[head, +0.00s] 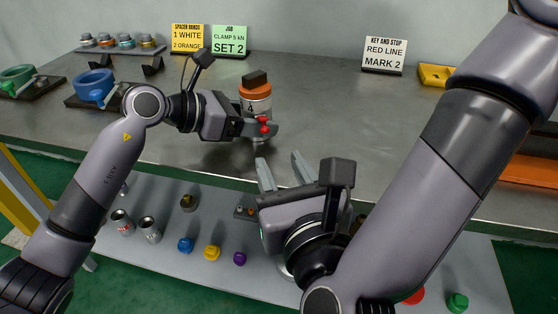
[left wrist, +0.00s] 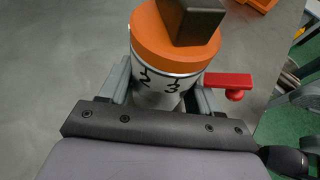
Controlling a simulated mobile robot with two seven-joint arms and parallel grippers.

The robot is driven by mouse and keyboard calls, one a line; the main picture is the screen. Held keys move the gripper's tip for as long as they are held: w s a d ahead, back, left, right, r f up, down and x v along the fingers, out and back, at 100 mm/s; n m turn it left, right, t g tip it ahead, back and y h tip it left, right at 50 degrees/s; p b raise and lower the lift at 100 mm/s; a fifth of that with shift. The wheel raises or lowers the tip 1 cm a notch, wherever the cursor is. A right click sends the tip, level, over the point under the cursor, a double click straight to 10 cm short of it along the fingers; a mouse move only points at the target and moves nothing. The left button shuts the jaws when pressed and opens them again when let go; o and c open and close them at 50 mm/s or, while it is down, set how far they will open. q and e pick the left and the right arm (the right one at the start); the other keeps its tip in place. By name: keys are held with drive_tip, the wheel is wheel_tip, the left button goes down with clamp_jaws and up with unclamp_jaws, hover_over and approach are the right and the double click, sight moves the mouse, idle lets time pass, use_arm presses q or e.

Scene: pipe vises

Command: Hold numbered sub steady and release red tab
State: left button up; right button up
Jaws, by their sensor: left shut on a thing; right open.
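The numbered sub (head: 257,103) is a white cylinder with an orange top and a dark block on it. It stands upright near the front edge of the metal table, and the figure 4 faces the head camera. In the left wrist view the sub (left wrist: 168,78) shows the figures 2 and 3. My left gripper (head: 262,128) is shut around its body. The red tab (head: 264,126) sticks out from the sub's side by the left fingers; it also shows in the left wrist view (left wrist: 229,82). My right gripper (head: 281,172) is open and empty, below and in front of the tab.
The metal table (head: 330,100) is clear around the sub. Signs, including a KEY AND STOP card (head: 385,54), stand at the back. A blue vise (head: 94,88) and a green vise (head: 18,80) are at the left. Cans and coloured caps lie on the lower shelf (head: 165,215).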

use_arm(q)
drive_tip(key=shift+r, duration=0.1)
drive_tip(key=o, duration=1.6)
